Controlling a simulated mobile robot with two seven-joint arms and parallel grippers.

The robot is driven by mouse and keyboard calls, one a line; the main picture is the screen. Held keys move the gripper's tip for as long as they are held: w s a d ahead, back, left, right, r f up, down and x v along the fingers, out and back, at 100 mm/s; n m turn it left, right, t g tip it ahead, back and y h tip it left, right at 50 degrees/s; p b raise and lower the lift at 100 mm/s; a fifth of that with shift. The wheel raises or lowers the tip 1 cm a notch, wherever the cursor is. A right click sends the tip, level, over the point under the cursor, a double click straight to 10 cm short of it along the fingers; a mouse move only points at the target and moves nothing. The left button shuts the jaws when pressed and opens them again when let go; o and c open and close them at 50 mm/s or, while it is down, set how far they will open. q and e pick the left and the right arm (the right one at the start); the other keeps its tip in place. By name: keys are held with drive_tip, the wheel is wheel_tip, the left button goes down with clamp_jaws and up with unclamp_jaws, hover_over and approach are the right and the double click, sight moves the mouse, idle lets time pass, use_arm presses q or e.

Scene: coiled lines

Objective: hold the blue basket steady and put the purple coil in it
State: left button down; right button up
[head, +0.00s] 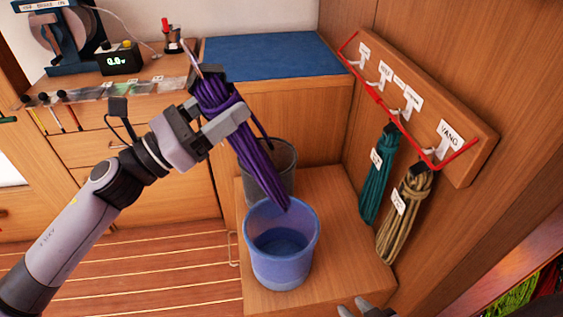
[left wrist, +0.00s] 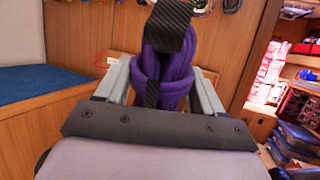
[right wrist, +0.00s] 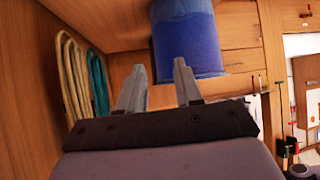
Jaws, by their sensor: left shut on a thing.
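The purple coil (head: 255,150) is clamped in my left gripper (head: 222,108) and hangs slanting down to the right. Its lower end is over the far rim of the blue basket (head: 283,268); whether it touches is unclear. In the left wrist view the purple coil (left wrist: 165,80) sits between both fingers. The blue basket stands upright on a wooden ledge and looks empty. My right gripper (head: 366,309) barely shows at the bottom edge. In the right wrist view its fingers are apart and empty, with the basket (right wrist: 190,42) ahead, beyond the fingertips.
A dark grey bin (head: 275,160) stands just behind the basket. A wooden hook rack (head: 465,165) on the right wall holds a green coil (head: 378,180) and a tan coil (head: 405,215); a red bar (head: 375,98) runs along it. The ledge (head: 340,245) is free right of the basket.

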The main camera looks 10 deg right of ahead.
drive_tip(key=w+f+g, duration=0.3)
drive_tip(key=w+f, duration=0.1)
drive_tip(key=w, duration=0.3)
drive_tip(key=m+g+h, duration=0.2)
drive_tip(key=m+g, duration=0.3)
drive_tip(key=g, duration=0.2)
approach(314, 240)
drive_tip(key=w+f, duration=0.2)
drive_tip(key=shift+w+d+f, duration=0.1)
drive_tip(key=shift+d+f, duration=0.05)
drive_tip(key=shift+f, duration=2.75)
drive_tip(key=shift+w+d+f, duration=0.1)
drive_tip(key=shift+f, duration=2.85)
clamp_jaws()
